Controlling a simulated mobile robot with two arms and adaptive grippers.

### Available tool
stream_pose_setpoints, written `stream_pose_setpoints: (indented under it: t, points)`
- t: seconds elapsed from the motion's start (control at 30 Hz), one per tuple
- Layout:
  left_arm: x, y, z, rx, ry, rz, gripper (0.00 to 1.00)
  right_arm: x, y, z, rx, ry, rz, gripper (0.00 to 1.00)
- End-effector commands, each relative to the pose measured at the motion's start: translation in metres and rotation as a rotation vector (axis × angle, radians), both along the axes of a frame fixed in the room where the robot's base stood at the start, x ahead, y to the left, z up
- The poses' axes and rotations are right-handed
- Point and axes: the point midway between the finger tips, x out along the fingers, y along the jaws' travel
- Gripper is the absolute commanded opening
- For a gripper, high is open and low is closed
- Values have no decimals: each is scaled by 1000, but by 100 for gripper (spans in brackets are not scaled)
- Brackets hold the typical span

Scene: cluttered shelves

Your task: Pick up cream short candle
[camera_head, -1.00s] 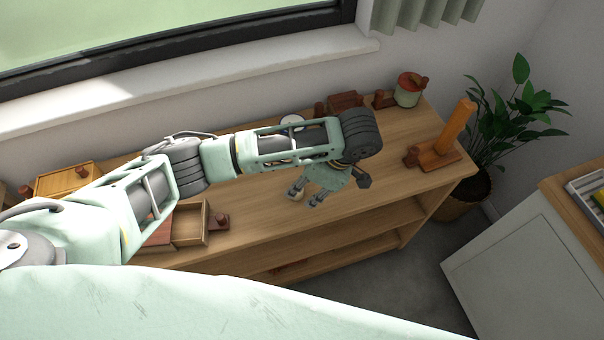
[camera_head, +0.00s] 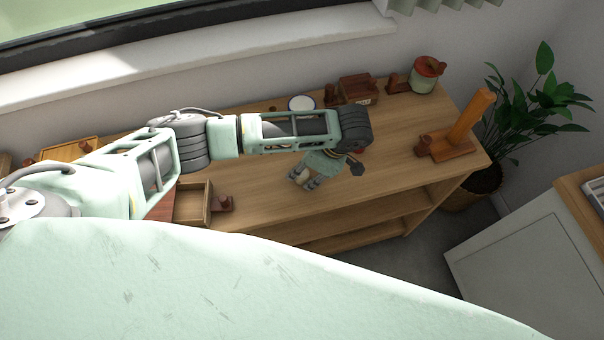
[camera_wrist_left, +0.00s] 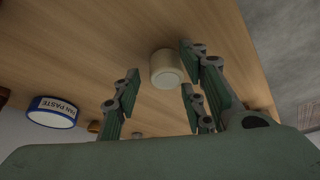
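The cream short candle (camera_wrist_left: 166,70) is a small pale cylinder standing on the wooden shelf top. In the left wrist view it sits just beyond my fingertips, between the left finger and the two right fingers. My left gripper (camera_head: 304,182) is open and points down at the shelf top in the head view; its fingers (camera_wrist_left: 160,76) are spread in the wrist view. A cream patch by the fingers in the head view is likely the candle, mostly hidden. I cannot tell whether any finger touches it. My right gripper is not in view.
A wooden box (camera_head: 357,90), a red-lidded jar (camera_head: 425,76) and an orange post on a base (camera_head: 462,130) stand farther right.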

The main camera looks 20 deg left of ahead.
Motion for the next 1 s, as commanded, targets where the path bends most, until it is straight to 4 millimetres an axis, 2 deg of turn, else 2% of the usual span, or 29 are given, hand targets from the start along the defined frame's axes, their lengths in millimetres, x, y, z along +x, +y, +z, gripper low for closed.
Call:
stream_pose_setpoints:
  t: [0.1, 0.53, 0.83, 1.0]
  points:
    - [0, 0, 0, 0, 0, 0, 39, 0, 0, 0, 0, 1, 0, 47]
    - [0, 0, 0, 0, 0, 0, 1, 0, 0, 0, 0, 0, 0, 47]
    - [0, 0, 2, 0, 0, 0, 0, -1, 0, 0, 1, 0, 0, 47]
    - [0, -1, 13, -1, -1, 0, 0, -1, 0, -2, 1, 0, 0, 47]
